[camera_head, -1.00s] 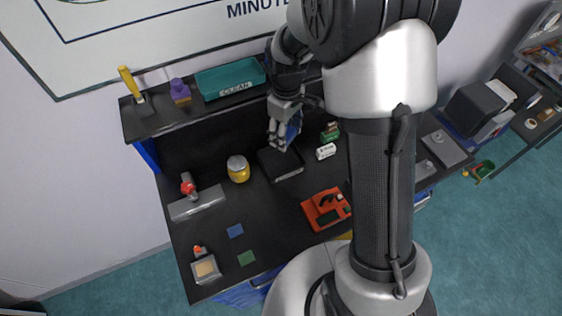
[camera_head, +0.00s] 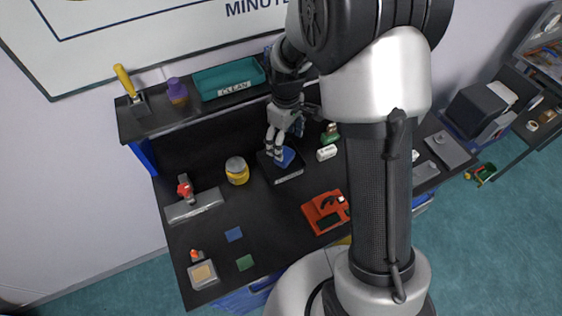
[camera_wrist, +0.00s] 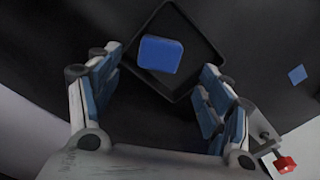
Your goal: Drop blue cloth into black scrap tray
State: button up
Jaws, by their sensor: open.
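The blue cloth (camera_wrist: 161,54) is a small flat square with rounded corners, inside the outline of the black scrap tray (camera_wrist: 208,37) in the wrist view. In the head view the cloth (camera_head: 284,156) shows within the tray (camera_head: 289,178), just below my gripper (camera_head: 281,152). My gripper (camera_wrist: 157,98) is open in the wrist view, with its fingers spread wide on either side and nothing between the pads. Whether the cloth touches the tray floor cannot be told for sure.
A yellow jar (camera_head: 237,171) stands left of the tray. A white roll (camera_head: 326,153) and a green item (camera_head: 330,135) are to its right. An orange device (camera_head: 325,211) lies in front. A teal CLEAN bin (camera_head: 229,79) is on the shelf behind.

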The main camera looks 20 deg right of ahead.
jog(key=shift+r, duration=0.1)
notch_tip(320, 180, up, 12)
dwell(0.5)
dwell(0.5)
